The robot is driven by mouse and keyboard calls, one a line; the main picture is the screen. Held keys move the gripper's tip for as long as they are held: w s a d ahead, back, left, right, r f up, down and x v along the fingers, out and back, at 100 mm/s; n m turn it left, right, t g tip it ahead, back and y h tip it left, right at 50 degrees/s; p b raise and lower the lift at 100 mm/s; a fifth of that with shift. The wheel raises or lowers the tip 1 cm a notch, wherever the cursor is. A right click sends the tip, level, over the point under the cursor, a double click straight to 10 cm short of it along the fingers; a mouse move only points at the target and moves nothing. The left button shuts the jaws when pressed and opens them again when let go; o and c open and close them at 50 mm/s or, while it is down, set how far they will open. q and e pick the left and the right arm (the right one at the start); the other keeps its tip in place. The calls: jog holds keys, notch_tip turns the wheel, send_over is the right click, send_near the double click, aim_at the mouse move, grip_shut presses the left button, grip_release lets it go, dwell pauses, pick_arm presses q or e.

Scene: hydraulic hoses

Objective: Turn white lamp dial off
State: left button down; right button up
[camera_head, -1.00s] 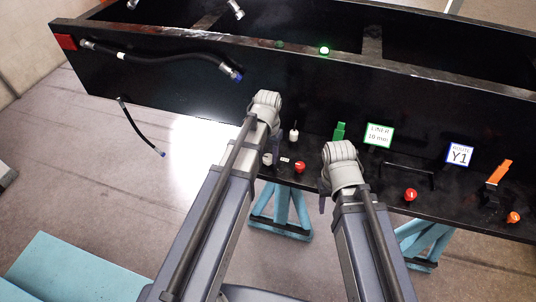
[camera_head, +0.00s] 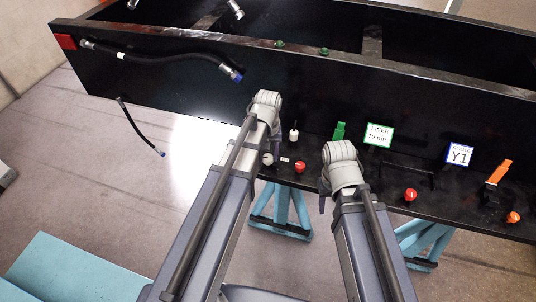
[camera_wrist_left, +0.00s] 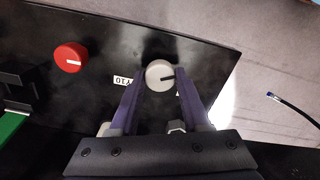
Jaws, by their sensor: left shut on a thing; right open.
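The white dial (camera_wrist_left: 159,73) is round with a dark pointer mark toward the right in the left wrist view. It also shows in the head view (camera_head: 267,159), beside my left arm. My left gripper (camera_wrist_left: 160,88) has its two purple fingers on either side of the dial and is shut on it. In the head view the left gripper is mostly hidden behind its own arm. Two small green lamps (camera_head: 280,44) (camera_head: 324,51) on the beam's top edge look dark. My right gripper (camera_head: 323,203) is open, mostly hidden by its wrist.
A red dial (camera_wrist_left: 70,57) sits beside the white one, with a small label (camera_wrist_left: 127,79) between them. A white plug (camera_head: 294,134), a green handle (camera_head: 339,131) and an orange handle (camera_head: 499,172) stand on the black panel. A black hose (camera_head: 160,57) hangs at upper left.

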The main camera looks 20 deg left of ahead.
aim_at(268, 157)
pick_arm(q)
jog(key=shift+n, duration=1.5)
jog(key=shift+c, duration=1.8)
grip_release()
notch_tip(268, 157, up, 8)
jog(key=p, duration=0.8)
jog(key=shift+f, duration=0.1)
